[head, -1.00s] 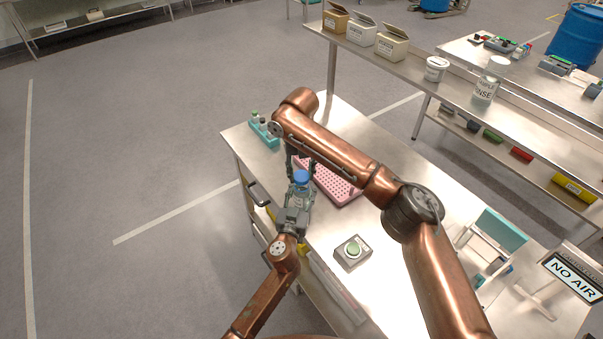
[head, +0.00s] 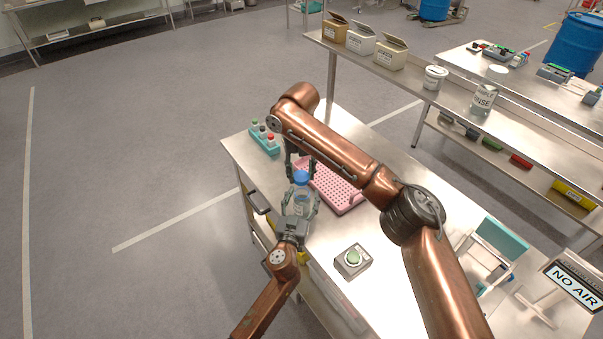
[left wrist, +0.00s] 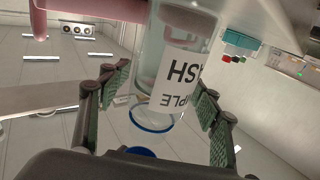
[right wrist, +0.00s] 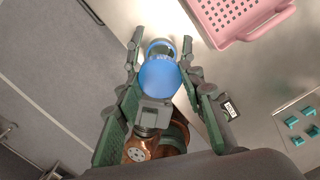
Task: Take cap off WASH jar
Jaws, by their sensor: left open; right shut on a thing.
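The WASH jar (head: 299,203) is a clear jar with a white label, near the left edge of the bench. In the left wrist view the jar (left wrist: 185,75) appears upside down, with part of its label readable. Its blue cap (head: 301,177) shows at the top end; in the right wrist view the cap (right wrist: 160,78) lies between the fingers. My right gripper (right wrist: 162,55) reaches down from above and is shut on the cap. My left gripper (head: 301,206) is open, its fingers on both sides of the jar. I cannot tell whether the cap is apart from the jar.
A teal rack (head: 264,142) with small capped tubes stands at the bench's far corner. A green-button box (head: 353,260) sits in front. A RINSE jar (head: 483,99) stands on the shelf at right.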

